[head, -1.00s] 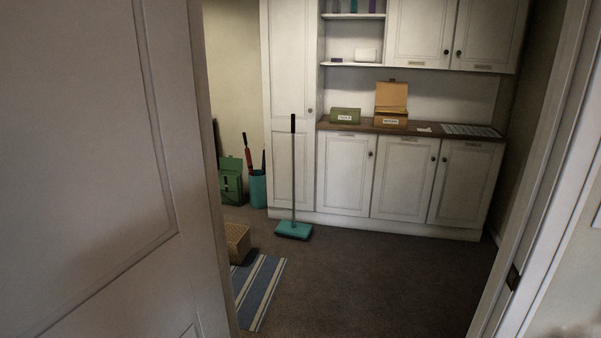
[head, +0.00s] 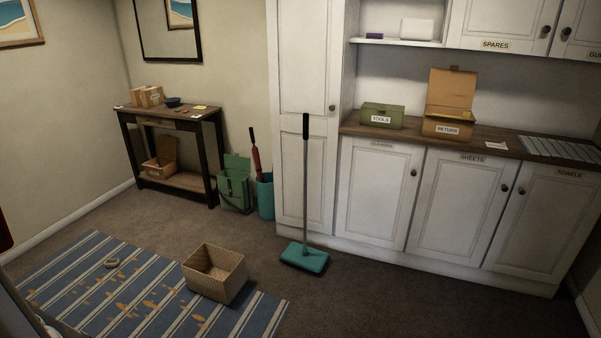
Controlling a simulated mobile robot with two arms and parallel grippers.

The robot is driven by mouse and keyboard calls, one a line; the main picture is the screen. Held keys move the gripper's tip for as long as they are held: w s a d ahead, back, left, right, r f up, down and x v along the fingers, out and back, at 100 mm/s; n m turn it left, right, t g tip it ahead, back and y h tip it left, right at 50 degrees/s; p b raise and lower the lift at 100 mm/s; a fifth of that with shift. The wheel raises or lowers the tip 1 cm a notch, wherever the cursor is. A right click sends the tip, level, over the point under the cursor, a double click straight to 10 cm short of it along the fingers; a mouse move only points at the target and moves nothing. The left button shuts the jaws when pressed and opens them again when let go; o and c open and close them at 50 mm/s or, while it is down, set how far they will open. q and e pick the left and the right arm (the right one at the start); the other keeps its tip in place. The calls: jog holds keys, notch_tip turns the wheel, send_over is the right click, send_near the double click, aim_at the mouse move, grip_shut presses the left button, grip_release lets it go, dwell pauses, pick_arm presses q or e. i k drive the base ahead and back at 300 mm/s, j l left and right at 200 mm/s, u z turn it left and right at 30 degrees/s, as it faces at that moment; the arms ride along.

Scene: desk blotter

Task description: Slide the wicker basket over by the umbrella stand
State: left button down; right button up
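The wicker basket (head: 222,280) is open-topped and looks empty. It sits upright on the right part of the striped rug (head: 75,266). The umbrella stand (head: 266,197) is a teal cylinder on the floor against the back wall, left of the tall white cabinet, with a red umbrella (head: 254,150) standing in it. The basket is apart from the stand, nearer to me and a little to the left, with bare carpet between them. Neither of my grippers is in view.
A teal floor sweeper (head: 305,257) with an upright handle stands right of the basket. A green box (head: 235,187) sits left of the stand, beside a dark console table (head: 172,124). A small item (head: 112,263) and orange bits lie on the rug. Carpet (head: 410,300) at right is clear.

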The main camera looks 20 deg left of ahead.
aim_at(214, 272)
jog(key=i+j+u, duration=0.3)
jog(key=i, duration=0.5)
jog(key=i+l+u, duration=0.1)
jog(key=i+u, duration=0.2)
jog(key=i, duration=0.5)
